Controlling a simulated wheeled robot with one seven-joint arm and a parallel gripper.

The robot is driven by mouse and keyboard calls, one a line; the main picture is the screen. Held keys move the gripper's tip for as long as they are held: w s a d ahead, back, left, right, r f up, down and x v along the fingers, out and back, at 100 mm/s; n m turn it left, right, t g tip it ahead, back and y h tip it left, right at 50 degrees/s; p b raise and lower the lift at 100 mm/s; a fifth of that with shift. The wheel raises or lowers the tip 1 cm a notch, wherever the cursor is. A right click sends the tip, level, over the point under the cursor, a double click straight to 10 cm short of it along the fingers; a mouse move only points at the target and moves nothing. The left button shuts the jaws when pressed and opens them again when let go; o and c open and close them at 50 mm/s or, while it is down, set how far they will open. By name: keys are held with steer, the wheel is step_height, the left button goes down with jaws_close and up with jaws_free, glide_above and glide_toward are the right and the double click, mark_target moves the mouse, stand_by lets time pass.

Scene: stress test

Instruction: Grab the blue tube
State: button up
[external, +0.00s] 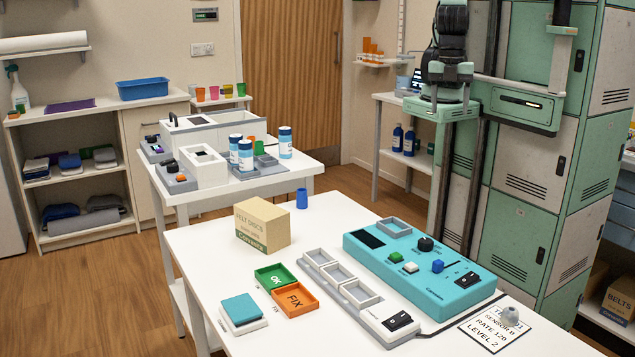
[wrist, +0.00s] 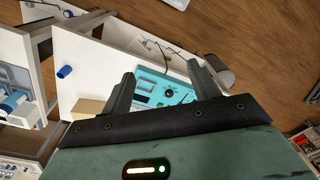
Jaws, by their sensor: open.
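The blue tube (external: 302,198) is a short upright cylinder on the white table (external: 210,262), near its far edge, behind the cardboard box. It also shows in the wrist view as a small blue cylinder (wrist: 64,72) at the left, near the table edge. My gripper (wrist: 160,70) is open in the wrist view, with two dark fingers apart and nothing held between them. The tube lies outside the fingers, to the left of the left finger and well away from it. In the external view my arm is at the upper right, far from the tube.
A cardboard box (external: 263,225) stands just in front of the tube. A teal control panel (external: 420,265), grey trays (external: 341,276), a green tray (external: 274,277) and an orange tray (external: 296,300) occupy the table. Blue-white bottles (external: 245,156) stand on a second table behind. The tabletop around the tube is clear.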

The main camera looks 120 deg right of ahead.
steer(key=shift+c, duration=0.9)
